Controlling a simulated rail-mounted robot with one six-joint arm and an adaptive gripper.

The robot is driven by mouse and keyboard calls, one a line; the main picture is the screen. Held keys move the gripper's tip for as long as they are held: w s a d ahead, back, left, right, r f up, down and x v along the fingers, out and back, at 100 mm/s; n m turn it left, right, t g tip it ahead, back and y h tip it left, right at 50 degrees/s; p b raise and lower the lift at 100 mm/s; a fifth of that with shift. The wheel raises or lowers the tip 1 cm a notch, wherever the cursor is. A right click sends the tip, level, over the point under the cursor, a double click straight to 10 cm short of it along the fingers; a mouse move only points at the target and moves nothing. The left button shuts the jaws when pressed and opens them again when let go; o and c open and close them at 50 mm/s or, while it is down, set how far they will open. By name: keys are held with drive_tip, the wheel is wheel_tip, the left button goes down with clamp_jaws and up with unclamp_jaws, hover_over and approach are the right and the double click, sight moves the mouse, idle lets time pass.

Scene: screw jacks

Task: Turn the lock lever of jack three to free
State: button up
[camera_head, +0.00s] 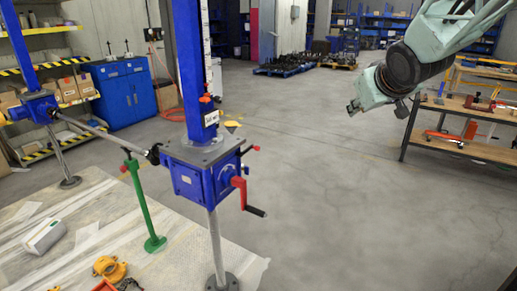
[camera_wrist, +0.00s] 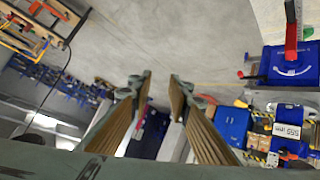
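A blue jack gearbox (camera_head: 200,173) stands on a grey post in the middle of the head view. A placard (camera_head: 211,118) is on its blue column, too small to read. A short dark lever with a red knob (camera_head: 251,149) sticks out right of the gearbox, above a red crank (camera_head: 240,188) with a black grip. In the wrist view, the blue gearbox (camera_wrist: 292,68), red crank (camera_wrist: 291,32) and red-tipped lever (camera_wrist: 245,75) are at the right edge. My gripper (camera_wrist: 160,78) is open and empty, well apart from the jack. It hangs at the upper right (camera_head: 376,103) in the head view.
A second blue jack (camera_head: 38,107) joins the first by a shaft (camera_head: 82,123). A green stand (camera_head: 143,205) is beside the near jack. A workbench (camera_head: 463,125) with tools is at right. The floor between the jack and bench is clear.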

drive_tip(key=w+a+f+n+t+y+p, duration=0.1)
drive_tip(key=w+a+f+n+y, duration=0.3)
drive_tip(key=w, duration=0.6)
drive_tip(key=w+a+f+n+y+p, duration=0.1)
drive_tip(key=w+a+f+y, duration=0.1)
drive_tip(key=w+a+f, duration=0.6)
drive_tip(key=n+g+y+p, duration=0.2)
drive_tip(key=n+g+y, duration=0.2)
drive_tip(key=y, duration=0.6)
approach(259, 148)
drive_tip(key=shift+v, duration=1.65)
drive_tip(key=shift+w+a+f, duration=0.1)
drive_tip(key=shift+w+f, duration=0.05)
drive_tip(key=shift+b+x, duration=1.05)
drive_tip(key=shift+x, duration=5.6)
drive_tip(key=shift+w, duration=0.1)
